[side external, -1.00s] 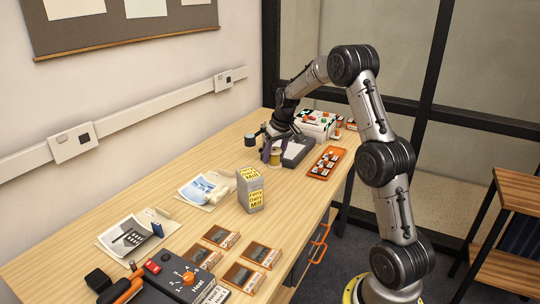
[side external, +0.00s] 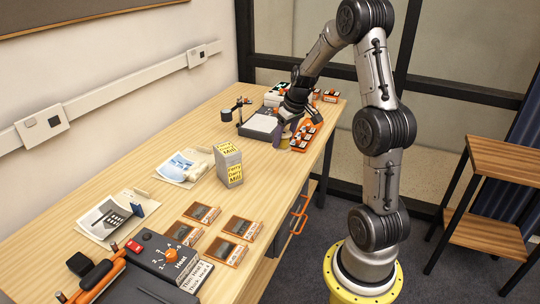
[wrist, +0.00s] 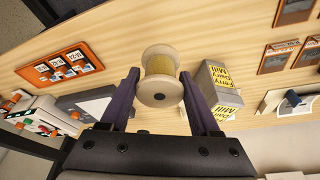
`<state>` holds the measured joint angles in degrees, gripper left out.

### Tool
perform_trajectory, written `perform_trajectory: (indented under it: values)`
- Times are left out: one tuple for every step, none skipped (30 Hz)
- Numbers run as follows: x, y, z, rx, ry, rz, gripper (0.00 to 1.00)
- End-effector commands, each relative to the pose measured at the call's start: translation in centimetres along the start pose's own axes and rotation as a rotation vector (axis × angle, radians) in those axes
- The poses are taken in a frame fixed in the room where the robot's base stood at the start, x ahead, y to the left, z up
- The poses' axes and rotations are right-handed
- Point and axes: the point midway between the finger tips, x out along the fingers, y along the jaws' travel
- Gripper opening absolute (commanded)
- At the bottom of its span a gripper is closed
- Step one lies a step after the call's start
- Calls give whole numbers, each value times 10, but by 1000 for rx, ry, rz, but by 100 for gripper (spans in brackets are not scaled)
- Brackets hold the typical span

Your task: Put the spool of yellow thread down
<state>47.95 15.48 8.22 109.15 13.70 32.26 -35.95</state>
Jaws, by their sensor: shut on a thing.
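The spool of yellow thread (wrist: 160,66) has pale wooden flanges and sits between the two purple fingers of my gripper (wrist: 161,82) in the wrist view. The fingers are shut on its sides. In the side external view the spool (side external: 284,144) shows small below my gripper (side external: 285,139), over the far part of the table, between the grey-white device and the orange tray. I cannot tell whether its lower flange touches the wooden table (side external: 160,152).
The orange tray (side external: 297,145) with small labelled pieces is close to the right. The grey-white device (side external: 259,125) is close on the left. A Ferry Dairy Mill box (side external: 229,166) stands nearer the camera. Bare wood lies between that box and my gripper.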

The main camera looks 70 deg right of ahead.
Motion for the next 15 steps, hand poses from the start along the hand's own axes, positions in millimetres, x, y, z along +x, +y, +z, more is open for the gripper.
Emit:
perform_trajectory:
  values:
    - [9,4,-9,-1,-1,-1,8]
    - [13,6,-13,-1,-2,-1,8]
    - [19,9,-19,-1,-2,-1,8]
    - [23,11,-24,-1,-1,-1,8]
    - [27,14,-29,-1,-1,-1,8]
    - [33,16,-35,-1,-1,-1,8]
    - [37,19,-39,-1,-1,-1,8]
    - [41,21,-44,-2,-1,-1,8]
    - [47,24,-50,-2,-2,-1,8]
    - [51,26,-54,-2,-2,-1,8]
    - [59,27,-54,-1,-4,-2,8]
    - [68,29,-58,-1,-3,-2,8]
    - [74,31,-60,0,-4,-2,8]
    - [80,32,-62,0,-3,-1,8]
    - [86,34,-65,-1,-2,-1,8]
